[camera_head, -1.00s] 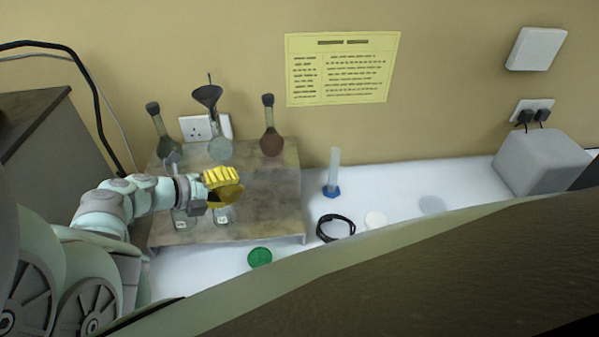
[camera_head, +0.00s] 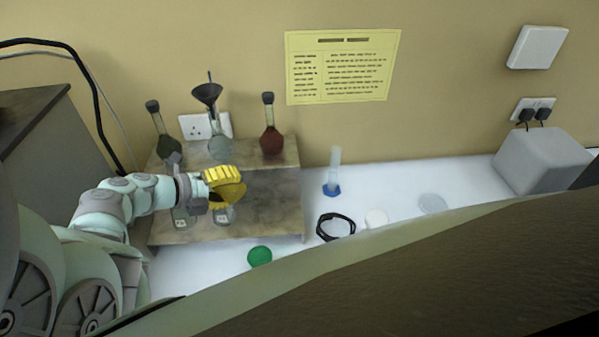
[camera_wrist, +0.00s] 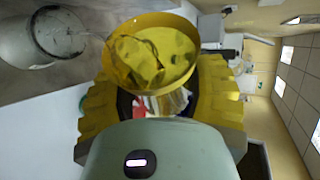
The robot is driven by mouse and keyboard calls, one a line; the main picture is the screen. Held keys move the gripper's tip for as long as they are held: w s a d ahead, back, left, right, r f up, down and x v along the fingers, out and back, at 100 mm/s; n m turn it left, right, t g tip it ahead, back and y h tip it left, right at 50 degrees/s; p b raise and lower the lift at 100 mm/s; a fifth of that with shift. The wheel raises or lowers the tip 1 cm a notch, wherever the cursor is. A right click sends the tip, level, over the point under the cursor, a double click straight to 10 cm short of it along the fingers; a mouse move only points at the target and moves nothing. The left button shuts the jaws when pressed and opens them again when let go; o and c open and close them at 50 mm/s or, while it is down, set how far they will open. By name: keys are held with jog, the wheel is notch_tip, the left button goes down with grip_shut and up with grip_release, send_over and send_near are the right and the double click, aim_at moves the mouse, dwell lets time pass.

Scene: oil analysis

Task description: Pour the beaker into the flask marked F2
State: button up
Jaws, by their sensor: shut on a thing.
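My gripper (camera_head: 222,183) has yellow ribbed fingers and is shut on the beaker (camera_head: 230,193), a yellow-looking vessel held over the front of the stand. In the wrist view the beaker (camera_wrist: 150,50) shows its round rim and yellow contents between both fingers. Two clear glass vessels with small white labels, the left one (camera_head: 181,218) and the right one (camera_head: 225,216), stand below the gripper. The right one is partly hidden by the beaker. The label writing is too small to read, so I cannot tell which is F2. A clear vessel (camera_wrist: 58,33) shows at left in the wrist view.
At the stand's (camera_head: 270,215) back are a dark-stoppered flask (camera_head: 160,125), a flask with a black funnel (camera_head: 207,94), and a flask of red liquid (camera_head: 272,142). A measuring cylinder (camera_head: 334,170), black ring (camera_head: 336,226) and green disc (camera_head: 259,256) lie to the right and front.

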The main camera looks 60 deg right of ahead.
jog(key=shift+s+a+r+n, duration=0.1)
jog(key=shift+r+n, duration=0.1)
jog(key=shift+n, duration=0.1)
dwell(0.4)
jog(key=shift+w+f+n+g+b, duration=0.2)
jog(key=shift+f+n+g+b, duration=0.45)
jog(key=shift+b, duration=1)
jog(key=shift+w+r+g+b, duration=0.1)
jog(key=shift+r+g+b, duration=0.15)
jog(key=shift+r+b, duration=0.1)
jog(key=shift+s+r+p, duration=0.3)
jog(key=shift+p, duration=0.6)
jog(key=p, duration=0.1)
jog(key=r+m+p, duration=0.1)
jog(key=shift+s+r+t+p, duration=0.25)
jog(key=shift+s+t+p, duration=0.1)
jog(key=shift+t+p, duration=0.05)
jog(key=shift+s+f+m+t+p, duration=0.15)
jog(key=shift+s+m+t+p, duration=0.1)
jog(key=shift+m+t+p, duration=0.2)
jog(key=shift+s+f+t, duration=0.15)
jog(key=shift+f+t, duration=0.1)
jog(key=shift+f, duration=0.25)
jog(key=shift+m, duration=0.3)
